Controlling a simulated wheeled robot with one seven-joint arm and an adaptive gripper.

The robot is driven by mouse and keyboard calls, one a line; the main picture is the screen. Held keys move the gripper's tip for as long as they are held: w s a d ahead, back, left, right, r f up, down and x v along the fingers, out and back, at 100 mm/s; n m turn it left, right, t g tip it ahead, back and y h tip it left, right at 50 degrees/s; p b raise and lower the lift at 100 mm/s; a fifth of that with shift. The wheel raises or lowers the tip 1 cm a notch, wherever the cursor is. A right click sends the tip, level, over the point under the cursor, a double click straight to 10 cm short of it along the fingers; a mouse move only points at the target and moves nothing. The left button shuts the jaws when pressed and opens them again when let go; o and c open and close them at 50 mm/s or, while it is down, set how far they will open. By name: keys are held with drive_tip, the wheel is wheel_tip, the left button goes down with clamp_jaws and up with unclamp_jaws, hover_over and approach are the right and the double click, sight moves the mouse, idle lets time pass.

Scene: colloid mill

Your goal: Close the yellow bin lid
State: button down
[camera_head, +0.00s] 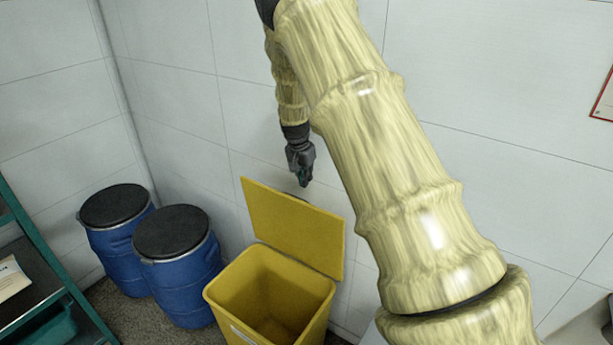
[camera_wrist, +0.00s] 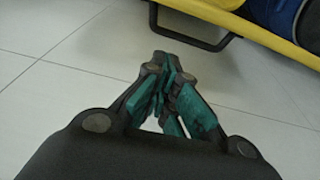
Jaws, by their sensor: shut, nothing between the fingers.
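The yellow bin (camera_head: 228,294) stands low in the head view, and I can see into its open top. Its yellow lid (camera_head: 293,226) stands raised, hinged at the back of the bin near the wall. My gripper (camera_head: 304,181) is shut and empty, pointing down just above the lid's upper edge, towards the wall side. In the wrist view, my gripper's fingertips (camera_wrist: 163,62) are together against the pale wall. A yellow edge, likely the lid (camera_wrist: 240,27), crosses the top right with a dark bar-shaped handle (camera_wrist: 190,40) below it. I cannot tell whether the gripper touches the lid.
Two blue drums with black lids, one nearer (camera_head: 177,275) and one farther (camera_head: 112,245), stand left of the bin. A green-framed shelf (camera_head: 40,245) is at the far left. The tiled wall (camera_head: 480,100) is close behind the bin.

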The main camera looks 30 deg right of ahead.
drive_tip(key=p+x, duration=0.2)
drive_tip(key=x, duration=0.5)
drive_tip(key=shift+d+f, duration=0.15)
drive_tip(key=shift+f, duration=0.05)
